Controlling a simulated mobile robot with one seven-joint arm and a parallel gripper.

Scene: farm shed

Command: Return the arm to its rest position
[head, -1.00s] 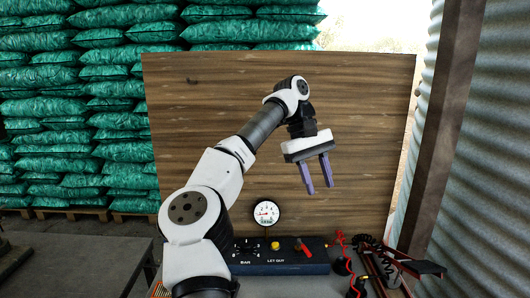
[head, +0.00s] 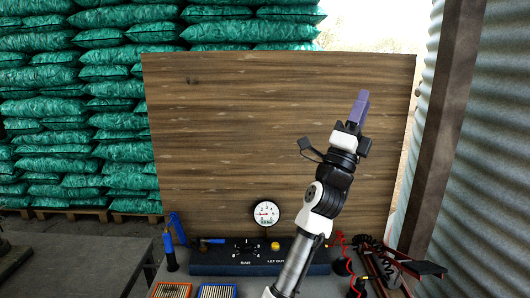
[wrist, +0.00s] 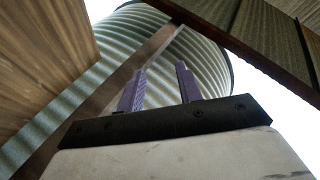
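My gripper (head: 360,100) is raised in front of the upper right of the wooden board and points up, with its purple fingers seen nearly edge-on. In the wrist view, the two purple fingers of my gripper (wrist: 160,84) stand apart with nothing between them, so it is open and empty. My arm rises from the bottom middle of the head view, leaning right, and hides part of the panel and bench behind it.
A wooden board (head: 215,130) stands behind the bench. A round gauge (head: 266,214) sits above a dark control panel (head: 215,262) with a yellow knob (head: 275,246). Corrugated metal wall (head: 490,150) at right.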

